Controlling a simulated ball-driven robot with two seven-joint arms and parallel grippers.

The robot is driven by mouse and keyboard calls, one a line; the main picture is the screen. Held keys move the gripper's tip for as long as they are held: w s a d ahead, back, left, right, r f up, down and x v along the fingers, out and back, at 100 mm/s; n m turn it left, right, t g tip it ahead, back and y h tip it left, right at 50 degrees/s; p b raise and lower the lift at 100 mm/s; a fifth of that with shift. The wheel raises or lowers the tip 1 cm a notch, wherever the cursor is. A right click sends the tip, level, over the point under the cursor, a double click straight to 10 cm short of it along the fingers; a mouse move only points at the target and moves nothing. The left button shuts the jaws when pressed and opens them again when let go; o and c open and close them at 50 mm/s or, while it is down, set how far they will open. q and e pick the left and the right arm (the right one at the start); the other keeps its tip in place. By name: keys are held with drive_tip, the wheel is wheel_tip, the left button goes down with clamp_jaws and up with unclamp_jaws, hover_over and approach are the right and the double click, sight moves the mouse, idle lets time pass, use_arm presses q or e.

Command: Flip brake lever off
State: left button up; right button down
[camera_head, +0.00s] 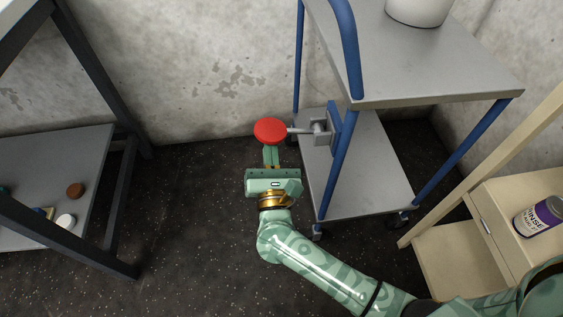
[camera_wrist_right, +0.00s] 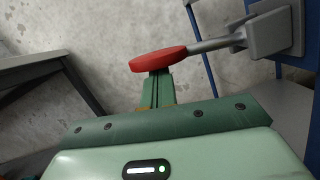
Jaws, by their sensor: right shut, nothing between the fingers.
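The brake lever has a round red knob (camera_head: 270,131) on a grey rod, mounted by a grey block (camera_head: 321,131) on the blue leg of a cart. The rod sticks out to the left, roughly level. My right gripper (camera_head: 271,157) is shut and empty, with its fingertips right at the knob's near underside. In the right wrist view the red knob (camera_wrist_right: 158,59) sits just over the fingertips (camera_wrist_right: 157,80) and hides their ends. I cannot tell whether they touch. My left gripper is not in view.
The grey cart (camera_head: 440,75) with blue legs holds a white container (camera_head: 418,10) on top. A dark shelf (camera_head: 95,150) with small items stands at left. A wooden unit (camera_head: 505,215) with a purple-labelled can (camera_head: 541,217) stands at right. The floor between shelf and cart is clear.

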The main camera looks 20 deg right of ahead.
sight(271, 139)
wheel_tip(271, 139, up, 2)
drive_tip(key=m, duration=0.2)
drive_tip(key=shift+m+h, duration=0.3)
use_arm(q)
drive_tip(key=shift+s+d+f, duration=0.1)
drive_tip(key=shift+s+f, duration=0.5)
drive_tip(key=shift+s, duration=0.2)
use_arm(e)
drive_tip(key=shift+d+r+m+g+h, duration=0.2)
drive_tip(key=shift+r+m+g+h, duration=0.15)
drive_tip(key=shift+r+m, duration=0.3)
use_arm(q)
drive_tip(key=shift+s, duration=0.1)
use_arm(e)
drive_tip(key=shift+f, duration=0.1)
